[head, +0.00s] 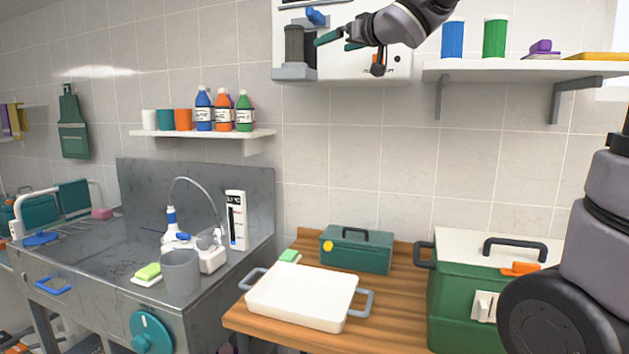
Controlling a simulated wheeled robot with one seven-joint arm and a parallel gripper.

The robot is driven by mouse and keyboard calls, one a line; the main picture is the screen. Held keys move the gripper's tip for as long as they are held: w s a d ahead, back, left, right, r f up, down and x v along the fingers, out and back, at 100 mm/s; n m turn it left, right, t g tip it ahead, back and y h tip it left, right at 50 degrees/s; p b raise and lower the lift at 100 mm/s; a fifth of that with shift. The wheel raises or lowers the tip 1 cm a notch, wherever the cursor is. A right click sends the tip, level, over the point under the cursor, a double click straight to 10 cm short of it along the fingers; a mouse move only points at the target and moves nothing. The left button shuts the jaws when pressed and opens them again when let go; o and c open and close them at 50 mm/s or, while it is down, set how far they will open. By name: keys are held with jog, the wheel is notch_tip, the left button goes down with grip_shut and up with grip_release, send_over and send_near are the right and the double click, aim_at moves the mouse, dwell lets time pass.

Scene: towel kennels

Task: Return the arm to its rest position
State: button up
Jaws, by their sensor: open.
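My gripper (338,40) is at the top middle of the head view, its teal fingers pointing left. The jaws are open and I see nothing between them. It is in front of the white wall unit, close to a dark grey cylinder (294,45) and a blue lever (317,16). I cannot tell whether the fingers touch either one. My arm reaches in from the upper right, partly out of frame.
A white tray (302,297), a teal toolbox (356,250) and a green cooler (455,292) stand on the wooden counter. A shelf (520,68) with blue and green cups is at upper right. A steel sink unit (75,262) is left.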

jog(key=s+d+f+m+g+h, duration=0.1)
jog(key=s+d+f+m+h, duration=0.4)
jog(key=d, duration=0.4)
jog(key=s+d+f+m+g+h, duration=0.1)
jog(key=s+d+f+m+h, duration=0.25)
jog(key=s+d+f, duration=0.4)
jog(key=s+d+f+m+g+y, duration=0.1)
jog(key=s+d+f+g, duration=0.1)
jog(key=s+f+g, duration=0.4)
jog(key=s+f, duration=0.4)
jog(key=s, duration=0.4)
jog(key=shift+s+f+m, duration=0.2)
jog(key=shift+f+m, duration=0.15)
jog(key=shift+f, duration=0.05)
